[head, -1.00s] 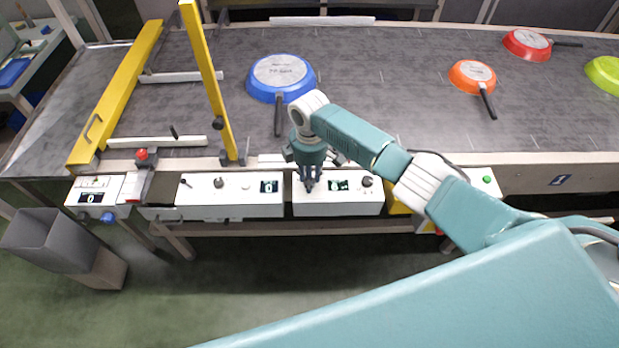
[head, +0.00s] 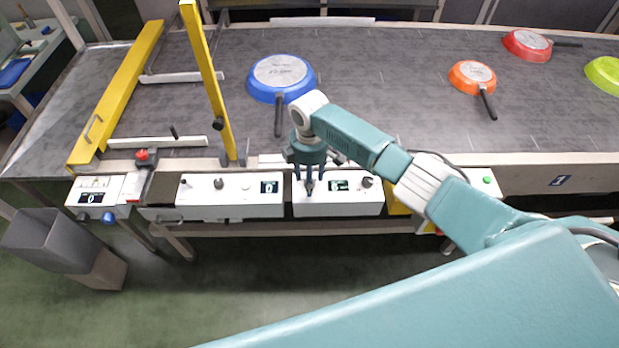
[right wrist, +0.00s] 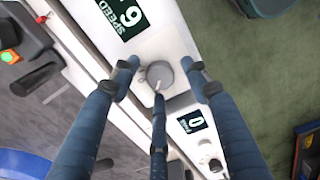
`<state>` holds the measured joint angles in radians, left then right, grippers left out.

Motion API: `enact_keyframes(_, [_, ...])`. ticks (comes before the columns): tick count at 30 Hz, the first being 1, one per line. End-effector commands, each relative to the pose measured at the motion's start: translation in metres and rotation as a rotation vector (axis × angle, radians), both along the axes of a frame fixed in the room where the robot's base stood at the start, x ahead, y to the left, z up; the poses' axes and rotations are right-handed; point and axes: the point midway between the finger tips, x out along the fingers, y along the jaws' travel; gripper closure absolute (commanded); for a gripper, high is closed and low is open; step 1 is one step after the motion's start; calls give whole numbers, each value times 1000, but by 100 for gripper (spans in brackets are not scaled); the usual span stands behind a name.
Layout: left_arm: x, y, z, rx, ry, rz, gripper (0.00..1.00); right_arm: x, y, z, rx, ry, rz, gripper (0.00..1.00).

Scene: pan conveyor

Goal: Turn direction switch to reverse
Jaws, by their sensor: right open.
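A grey round knob (right wrist: 160,74) with a white pointer line sits on a white control box (head: 357,208), near the box's left end. In the right wrist view the pointer aims down toward a finger; no direction label on the knob is readable. My right gripper (head: 309,186) is over this end of the box, and hides the knob in the head view. Its fingers (right wrist: 160,85) are spread around the knob with visible gaps at the two sides. Whether the third finger touches it I cannot tell. My left gripper is not in view.
The box's speed display (right wrist: 131,16) reads 6. A neighbouring white box (head: 232,208) has a display (head: 269,187) showing 0. Behind lies the conveyor (head: 390,95) with a blue pan (head: 281,76), an orange pan (head: 472,75) and others. A yellow post (head: 208,75) stands left.

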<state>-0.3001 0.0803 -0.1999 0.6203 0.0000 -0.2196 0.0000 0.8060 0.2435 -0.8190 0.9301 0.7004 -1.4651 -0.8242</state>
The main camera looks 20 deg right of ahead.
Motion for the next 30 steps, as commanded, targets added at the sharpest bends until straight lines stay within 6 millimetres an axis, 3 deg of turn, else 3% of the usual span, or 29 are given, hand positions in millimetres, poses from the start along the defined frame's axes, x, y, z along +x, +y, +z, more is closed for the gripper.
enact_keyframes(5, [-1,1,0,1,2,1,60,0,0,10,0,-1,-1,54])
enact_keyframes(19, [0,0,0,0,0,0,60,1,0,102,0,-3,0,54])
enact_keyframes(24, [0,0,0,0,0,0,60,0,0,117,0,-1,0,54])
enact_keyframes(30, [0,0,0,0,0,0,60,0,0,121,0,0,0,54])
